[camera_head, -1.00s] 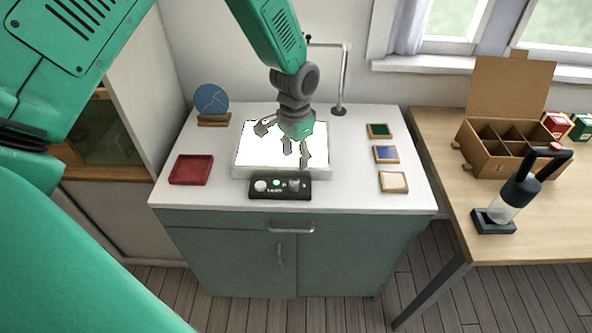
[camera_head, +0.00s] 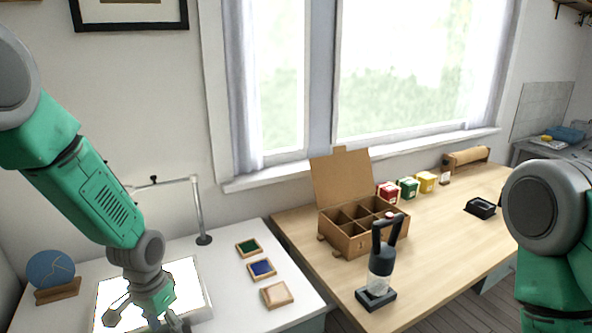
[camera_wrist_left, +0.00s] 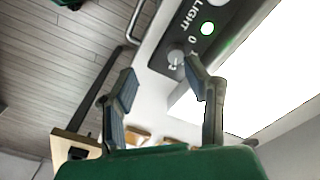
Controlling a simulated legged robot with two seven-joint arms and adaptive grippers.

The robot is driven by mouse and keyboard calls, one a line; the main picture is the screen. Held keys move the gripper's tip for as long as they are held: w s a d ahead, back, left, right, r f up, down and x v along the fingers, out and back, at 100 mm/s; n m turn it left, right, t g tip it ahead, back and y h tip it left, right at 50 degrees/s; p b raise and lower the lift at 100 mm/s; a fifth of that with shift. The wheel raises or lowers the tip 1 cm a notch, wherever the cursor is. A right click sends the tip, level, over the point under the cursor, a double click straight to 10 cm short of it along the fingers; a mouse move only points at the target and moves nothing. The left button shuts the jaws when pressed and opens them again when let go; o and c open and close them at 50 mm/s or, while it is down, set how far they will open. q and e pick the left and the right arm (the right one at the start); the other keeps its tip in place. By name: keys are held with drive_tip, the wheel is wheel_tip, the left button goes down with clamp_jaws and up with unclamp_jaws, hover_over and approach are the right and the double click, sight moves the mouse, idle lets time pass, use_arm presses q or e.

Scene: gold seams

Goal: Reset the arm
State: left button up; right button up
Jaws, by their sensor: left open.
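My left arm (camera_head: 95,195) comes in from the left in the head view. Its gripper (camera_head: 147,314) is above the glowing light panel (camera_head: 190,275) on the white cabinet top, cut off by the lower picture edge. In the wrist view the left gripper (camera_wrist_left: 160,76) has its two fingers spread, with nothing between them. The panel's dark control box (camera_wrist_left: 205,32), with a lit green button and a grey knob, lies beyond the fingertips. Part of my right arm (camera_head: 550,210) shows at the right edge of the head view; its gripper is out of view.
A blue disc (camera_head: 50,268) stands on a wooden holder at left. Three small framed pads, one of them blue (camera_head: 262,269), lie right of the panel. A lamp post (camera_head: 199,210) stands behind. The wooden table holds a compartment box (camera_head: 345,240) and a black-handled tool (camera_head: 381,262).

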use_arm(q)
drive_tip(key=s+d+f+n+b, duration=0.1)
drive_tip(key=s+d+f+b, duration=0.25)
drive_tip(key=s+f, duration=1.1)
drive_tip(key=s+a+f+n+b, duration=0.1)
drive_tip(key=s+f+b, duration=0.3)
drive_tip(key=s, duration=0.9)
drive_tip(key=shift+s+a+f+n+t, duration=0.15)
drive_tip(key=shift+s+f+n+t, duration=0.2)
drive_tip(key=shift+f, duration=0.6)
